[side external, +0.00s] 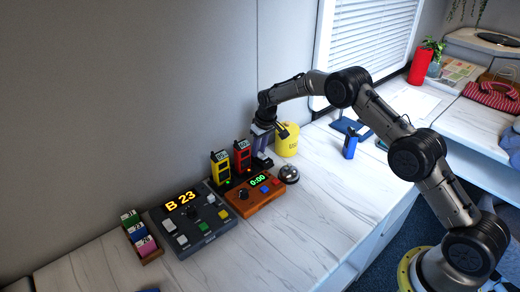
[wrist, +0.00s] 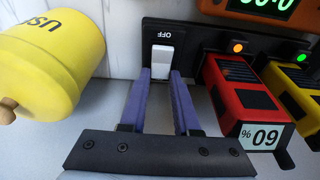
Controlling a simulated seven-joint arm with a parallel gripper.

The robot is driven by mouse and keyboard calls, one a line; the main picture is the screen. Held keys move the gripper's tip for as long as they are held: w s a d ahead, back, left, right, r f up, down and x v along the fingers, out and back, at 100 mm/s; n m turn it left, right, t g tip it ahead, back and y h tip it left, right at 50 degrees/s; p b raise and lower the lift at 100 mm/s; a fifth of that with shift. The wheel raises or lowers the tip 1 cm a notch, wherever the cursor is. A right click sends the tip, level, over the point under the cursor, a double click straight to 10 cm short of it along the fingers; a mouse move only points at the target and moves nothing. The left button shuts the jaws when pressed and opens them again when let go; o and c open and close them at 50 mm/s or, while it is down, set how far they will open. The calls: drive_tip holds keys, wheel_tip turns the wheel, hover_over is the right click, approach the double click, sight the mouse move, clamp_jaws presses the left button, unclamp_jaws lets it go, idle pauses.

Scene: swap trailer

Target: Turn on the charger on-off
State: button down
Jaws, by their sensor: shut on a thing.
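The black charger strip (wrist: 187,40) carries a white switch (wrist: 161,58) beside an OFF label in the wrist view. My gripper (wrist: 161,75) has its two purple fingers on either side of this switch, shut on it at the fingertips. In the side view my gripper (side external: 262,148) is low at the charger's right end, and the switch is hidden there. A red radio (side external: 241,157) and a yellow radio (side external: 220,167) stand in the charger. In the wrist view an orange light shows by the red radio (wrist: 240,95) and a green light by the yellow radio (wrist: 290,85).
A yellow tin (side external: 287,140) stands close to my gripper, also in the wrist view (wrist: 50,55). An orange timer box (side external: 258,195), a silver bell (side external: 288,175) and a dark B 23 panel (side external: 195,222) sit in front and left.

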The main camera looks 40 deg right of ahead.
sight(261, 156)
drive_tip(key=shift+w+f+g, duration=0.15)
drive_tip(key=shift+w+g, duration=0.05)
drive_tip(key=shift+g, duration=0.4)
drive_tip(key=c, duration=0.6)
unclamp_jaws()
drive_tip(key=shift+c, duration=0.2)
wheel_tip(261, 156, up, 14)
drive_tip(key=s, duration=0.1)
drive_tip(key=shift+s, duration=0.25)
